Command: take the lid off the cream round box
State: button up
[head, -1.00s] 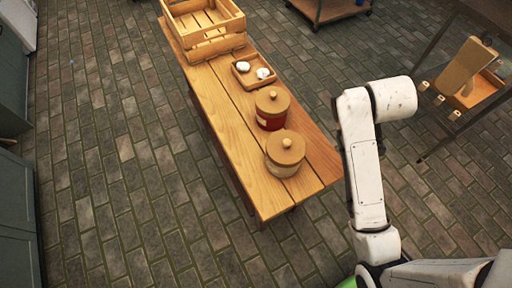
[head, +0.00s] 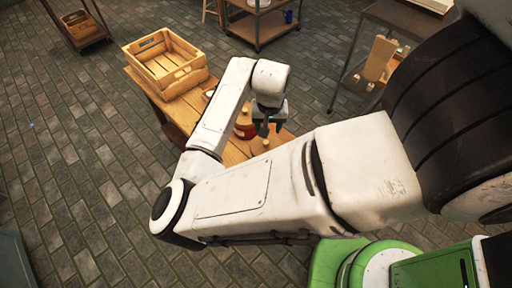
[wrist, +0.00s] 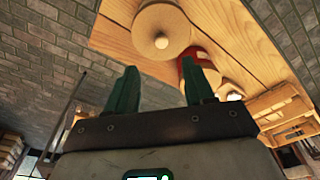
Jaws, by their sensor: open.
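The cream round box is mostly hidden behind my arm in the head view, where part of its wooden lid (head: 259,148) and knob show. In the wrist view its round lid (wrist: 160,22) with a pale knob fills the top middle. My gripper (head: 272,127) is above the table near the boxes. In the wrist view my gripper (wrist: 160,88) has its two green fingers spread with nothing between them, and the knob lies beyond their tips. The gripper is apart from the lid.
A red round box (head: 245,129) with a wooden lid stands beside the cream one; it also shows in the wrist view (wrist: 196,66). A slatted wooden crate (head: 168,65) is at the table's far end. The wooden table (head: 150,96) stands on a brick floor.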

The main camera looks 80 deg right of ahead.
aim_at(266, 142)
jog(key=f, duration=0.3)
jog(key=d+f+p, duration=0.1)
jog(key=f, duration=0.6)
jog(key=shift+w+d+f, duration=0.1)
jog(key=shift+w+d, duration=0.15)
jog(key=shift+w, duration=0.05)
jog(key=shift+c, duration=0.3)
grip_shut()
